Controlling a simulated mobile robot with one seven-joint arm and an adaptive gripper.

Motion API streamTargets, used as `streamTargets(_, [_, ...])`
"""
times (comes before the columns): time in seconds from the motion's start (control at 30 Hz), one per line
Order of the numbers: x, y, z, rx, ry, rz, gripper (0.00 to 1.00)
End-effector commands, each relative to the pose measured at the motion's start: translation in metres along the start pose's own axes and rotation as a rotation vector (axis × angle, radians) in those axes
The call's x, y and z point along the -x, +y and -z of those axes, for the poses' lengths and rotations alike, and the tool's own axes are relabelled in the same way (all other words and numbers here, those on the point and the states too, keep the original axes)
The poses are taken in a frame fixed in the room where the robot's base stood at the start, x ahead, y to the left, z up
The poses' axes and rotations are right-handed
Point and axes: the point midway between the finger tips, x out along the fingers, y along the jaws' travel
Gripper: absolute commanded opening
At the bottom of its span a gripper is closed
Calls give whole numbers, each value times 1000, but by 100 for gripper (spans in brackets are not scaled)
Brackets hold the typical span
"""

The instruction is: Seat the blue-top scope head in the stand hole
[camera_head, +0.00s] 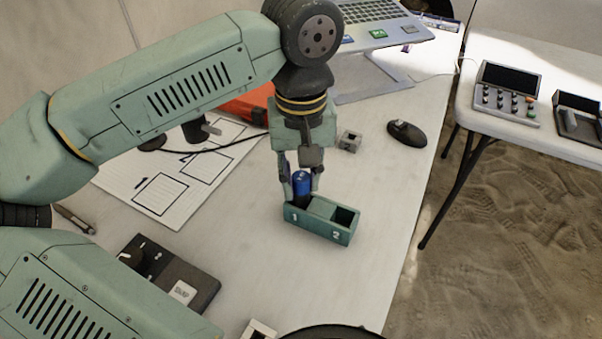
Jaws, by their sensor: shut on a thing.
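The blue-top scope head (302,184) stands roughly upright at the left end of the green stand, over or in the compartment marked 1. My gripper (302,188) points down from above and is shut on the scope head, with a finger on each side of it. The green stand (318,227) sits on the white table, with the numbers 1 and 2 on its front. Its right hole, marked 2, is empty. The fingers and the stand's front wall hide the scope head's lower part, so I cannot tell how deep it sits.
A paper sheet (133,187) with numbered squares lies to the left. A black mouse (407,134), a small grey block (349,141) and a laptop (385,28) are behind. A dark box (168,275) is at the front left. The table's right edge is near; a second table (540,105) stands beyond.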

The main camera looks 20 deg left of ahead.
Motion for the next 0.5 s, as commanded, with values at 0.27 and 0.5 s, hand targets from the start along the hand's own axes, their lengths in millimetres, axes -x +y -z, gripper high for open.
streamTargets(0.27, [-4, 0, 0, 0, 1, -1, 0])
streamTargets(0.5, [-2, 0, 0, 1, 1, 0, 38])
